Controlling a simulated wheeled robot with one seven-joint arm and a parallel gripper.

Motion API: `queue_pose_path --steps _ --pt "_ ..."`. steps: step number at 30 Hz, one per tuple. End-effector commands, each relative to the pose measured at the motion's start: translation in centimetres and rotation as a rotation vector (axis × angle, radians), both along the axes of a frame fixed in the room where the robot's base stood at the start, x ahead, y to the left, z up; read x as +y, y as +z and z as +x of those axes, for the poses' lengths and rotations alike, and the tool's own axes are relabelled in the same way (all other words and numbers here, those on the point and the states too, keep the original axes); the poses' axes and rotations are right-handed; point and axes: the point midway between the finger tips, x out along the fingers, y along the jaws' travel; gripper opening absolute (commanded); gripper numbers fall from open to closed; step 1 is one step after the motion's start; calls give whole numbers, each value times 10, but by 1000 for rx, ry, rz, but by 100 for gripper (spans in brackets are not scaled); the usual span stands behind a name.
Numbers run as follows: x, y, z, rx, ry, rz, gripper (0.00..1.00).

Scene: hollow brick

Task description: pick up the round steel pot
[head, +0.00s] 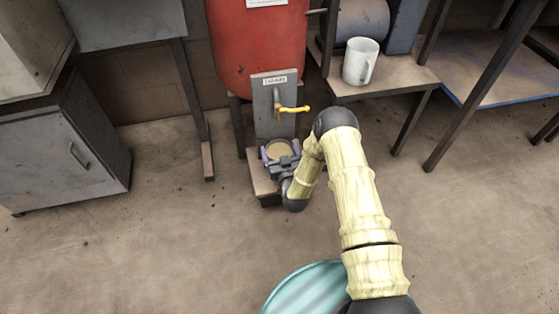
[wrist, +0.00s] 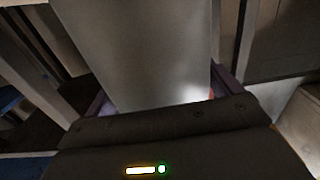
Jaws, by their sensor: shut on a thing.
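The round steel pot (head: 279,151) is at the low stand below the yellow tap, its round tan-looking top showing in the head view. My gripper (head: 280,152) reaches in from the front right, with a purple finger on either side of the pot, and is shut on it. In the wrist view a wide grey surface, apparently the pot's wall (wrist: 140,50), fills the middle between the fingers. The gripper body hides the pot's lower front. I cannot tell whether the pot touches the stand.
The yellow tap (head: 292,109) on a grey plate (head: 270,88) is just above and behind the pot, below a red tank (head: 255,45). A white mug (head: 360,62) stands on a bench at the right. A grey cabinet (head: 75,145) stands left.

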Motion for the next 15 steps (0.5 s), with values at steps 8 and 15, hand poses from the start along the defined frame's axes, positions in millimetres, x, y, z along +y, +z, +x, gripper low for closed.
queue_pose_path --steps 8,15 --pt "0 4 0 -3 0 1 24" --pt "0 20 -3 -3 1 1 24"
